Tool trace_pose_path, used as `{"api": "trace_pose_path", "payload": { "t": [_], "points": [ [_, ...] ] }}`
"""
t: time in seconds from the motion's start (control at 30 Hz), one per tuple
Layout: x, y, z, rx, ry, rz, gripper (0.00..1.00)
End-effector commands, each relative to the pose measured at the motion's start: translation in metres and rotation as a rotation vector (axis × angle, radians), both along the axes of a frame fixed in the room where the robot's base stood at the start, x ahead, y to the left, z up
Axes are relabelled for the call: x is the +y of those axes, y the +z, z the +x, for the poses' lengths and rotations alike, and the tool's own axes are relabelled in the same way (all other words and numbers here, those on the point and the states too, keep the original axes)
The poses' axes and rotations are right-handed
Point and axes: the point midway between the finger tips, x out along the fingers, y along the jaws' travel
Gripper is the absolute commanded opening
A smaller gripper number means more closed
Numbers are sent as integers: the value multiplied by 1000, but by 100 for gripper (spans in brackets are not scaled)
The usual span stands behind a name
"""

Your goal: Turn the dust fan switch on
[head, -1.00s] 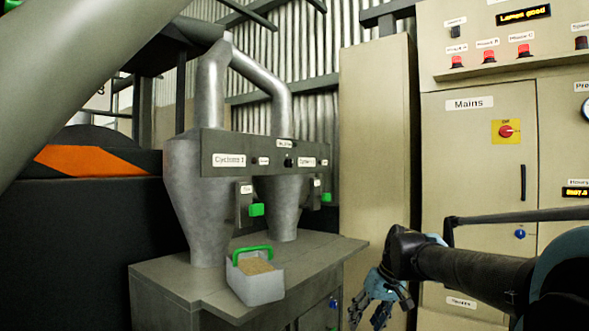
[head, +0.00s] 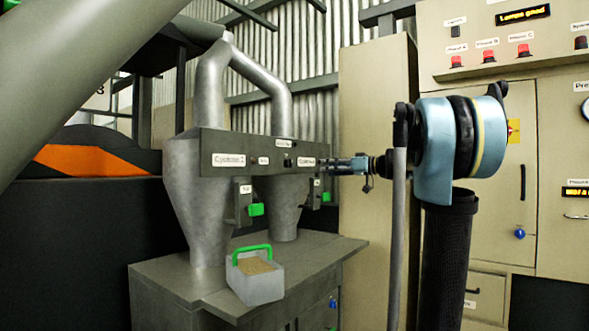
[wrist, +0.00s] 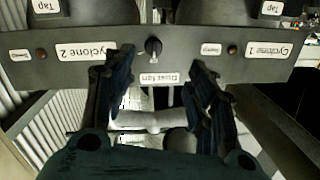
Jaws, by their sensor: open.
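The dust fan switch (head: 288,162) is a small black knob on the grey cyclone panel (head: 218,148), below a white label (head: 285,143). The wrist view is upside down; there the knob (wrist: 153,47) shows close up with a pale pointer line, beside the "Dust fan" label (wrist: 160,78). My gripper (head: 330,167) is at the right end of the panel in the head view. In the wrist view my gripper's (wrist: 160,66) two dark fingers are apart and empty, with the knob and label seen between them. Whether the fingers touch the panel cannot be told.
Cyclone labels and small indicators flank the knob. Green tap handles (head: 256,210) hang below the panel. A grey bin (head: 258,285) with a green handle stands on the bench (head: 185,277). A beige cabinet (head: 375,80) and control cabinet (head: 470,115) stand at right.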

Motion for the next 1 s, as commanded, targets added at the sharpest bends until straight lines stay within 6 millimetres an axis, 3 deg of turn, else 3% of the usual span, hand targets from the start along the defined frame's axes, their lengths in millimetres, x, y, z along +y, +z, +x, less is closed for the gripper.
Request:
{"api": "trace_pose_path", "payload": {
  "t": [0.17,0.37,1.0],
  "points": [
    [-3,15,14,-43,-7,28,52],
    [13,16,21,-44,-4,29,52],
    [109,15,70,-42,-4,28,52]
  ]
}}
